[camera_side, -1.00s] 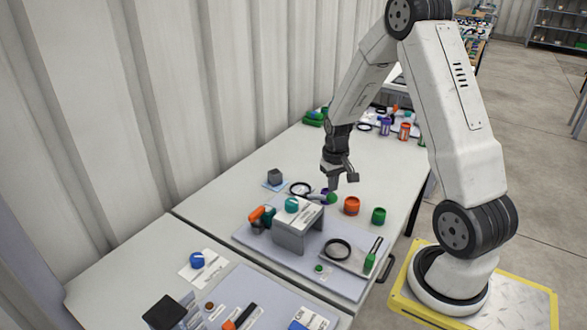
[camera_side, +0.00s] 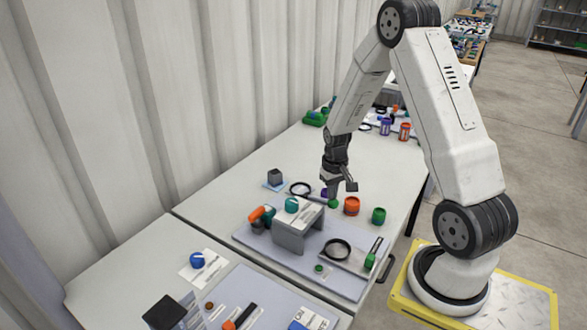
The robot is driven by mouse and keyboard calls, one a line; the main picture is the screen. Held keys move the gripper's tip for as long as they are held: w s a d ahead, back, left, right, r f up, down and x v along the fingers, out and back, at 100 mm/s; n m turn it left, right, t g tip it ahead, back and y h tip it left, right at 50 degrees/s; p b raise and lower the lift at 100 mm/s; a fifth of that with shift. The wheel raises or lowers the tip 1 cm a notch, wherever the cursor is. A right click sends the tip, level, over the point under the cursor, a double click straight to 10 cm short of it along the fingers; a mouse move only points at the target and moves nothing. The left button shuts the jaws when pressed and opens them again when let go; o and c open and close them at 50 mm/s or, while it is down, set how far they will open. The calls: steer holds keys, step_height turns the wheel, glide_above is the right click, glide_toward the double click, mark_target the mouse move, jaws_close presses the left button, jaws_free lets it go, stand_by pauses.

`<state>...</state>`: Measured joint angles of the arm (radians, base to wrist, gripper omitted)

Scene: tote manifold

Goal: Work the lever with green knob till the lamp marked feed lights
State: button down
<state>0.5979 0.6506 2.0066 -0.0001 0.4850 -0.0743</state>
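A green knob (camera_side: 333,204) sits at the end of a short grey-green lever beside the raised grey block (camera_side: 290,237). My gripper (camera_side: 338,191) is directly above the green knob, its lower end at or very near it. Whether they touch, and how far the fingers are parted, is too small to tell. A second green handle (camera_side: 370,262) lies at a slot on the right of the board. No lamp marked feed can be made out; the labels are too small to read.
The board (camera_side: 345,287) also carries a black ring (camera_side: 337,250) and a small green button-like part (camera_side: 319,268). An orange jar (camera_side: 351,206) and a green jar (camera_side: 379,215) stand just right of my gripper. A teal knob (camera_side: 292,205) is on the block.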

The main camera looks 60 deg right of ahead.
steer(key=shift+f, duration=1.8)
steer(key=shift+r, duration=3.8)
steer(key=s+a+r+n+t, duration=0.1)
steer(key=a+r+n, duration=0.1)
steer(key=a, duration=0.5)
steer(key=s+a+r+n, duration=0.2)
steer(key=a, duration=0.6)
steer(key=s+a+r+n+t, duration=0.1)
steer(key=s+a+r+n, duration=0.1)
steer(key=a, duration=0.5)
steer(key=shift+a+r+t, duration=0.3)
steer(key=shift+w, duration=0.1)
